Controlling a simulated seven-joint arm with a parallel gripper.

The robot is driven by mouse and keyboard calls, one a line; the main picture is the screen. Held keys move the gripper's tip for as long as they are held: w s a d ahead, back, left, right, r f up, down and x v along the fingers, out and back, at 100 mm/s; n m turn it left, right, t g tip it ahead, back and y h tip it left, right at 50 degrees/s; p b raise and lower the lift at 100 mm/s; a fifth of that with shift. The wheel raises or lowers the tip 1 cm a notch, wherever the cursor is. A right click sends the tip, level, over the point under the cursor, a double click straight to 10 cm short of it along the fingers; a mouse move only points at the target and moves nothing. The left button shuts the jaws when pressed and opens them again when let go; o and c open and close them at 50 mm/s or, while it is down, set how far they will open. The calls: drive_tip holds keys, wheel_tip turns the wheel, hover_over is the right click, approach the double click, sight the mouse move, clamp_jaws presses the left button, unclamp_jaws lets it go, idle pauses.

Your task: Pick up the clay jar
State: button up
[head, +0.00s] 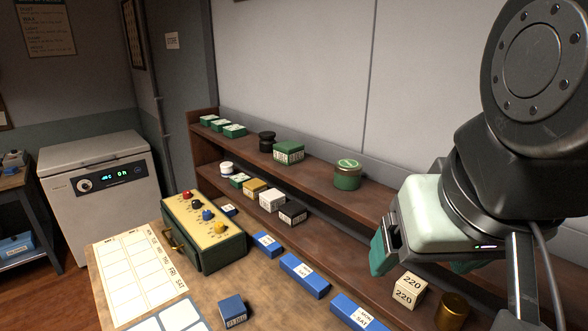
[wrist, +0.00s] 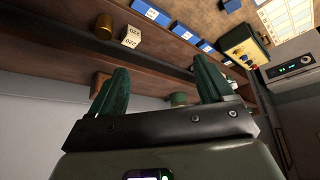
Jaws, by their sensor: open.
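I cannot tell for sure which vessel is the clay jar. A round green jar with a pale lid label (head: 347,176) stands on the upper shelf; a green round shape in the wrist view (wrist: 178,99) appears to be it, beyond the fingers. A brownish-gold cylinder (head: 452,308) stands at the lower right, and in the wrist view (wrist: 104,28) at upper left. My gripper (head: 422,264) is open and empty, to the right of the green jar and above the numbered box. Its two green fingers are spread apart in the wrist view (wrist: 160,66).
A cream box marked 220 (head: 408,290) stands beside the gold cylinder. A dark jar (head: 267,141) and a green box (head: 289,152) share the upper shelf. Blue boxes (head: 304,275) line the counter. A green control box (head: 204,231) stands left. The wall rises behind the shelves.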

drive_tip(key=w+a+f+m+g+y, duration=0.25)
drive_tip(key=a+f+g+y, duration=0.55)
drive_tip(key=a, duration=0.4)
drive_tip(key=w+a+f+m+g+y, duration=0.2)
drive_tip(key=a+f+m+g+y, duration=0.25)
drive_tip(key=a+f, duration=0.6)
drive_tip(key=a+f+m+t+y, duration=0.1)
drive_tip(key=f+m+t, duration=0.2)
drive_tip(key=f, duration=0.4)
drive_tip(key=a+f+m+t+y, duration=0.2)
drive_tip(key=f+m, duration=0.3)
drive_tip(key=f, duration=0.3)
drive_tip(key=a+f+m+t+y, duration=0.2)
drive_tip(key=f+m+t, duration=0.2)
drive_tip(key=f, duration=0.3)
drive_tip(key=shift+w+f+m+t, duration=0.25)
drive_tip(key=shift+w+m, duration=0.1)
drive_tip(key=shift+m, duration=0.15)
drive_tip(key=shift+f, duration=0.1)
drive_tip(key=shift+w+a, duration=0.2)
drive_tip(key=shift+a, duration=1)
drive_tip(key=shift+w+a, duration=0.15)
drive_tip(key=shift+a, duration=1)
drive_tip(key=c, duration=1.2)
drive_tip(key=shift+o, duration=0.2)
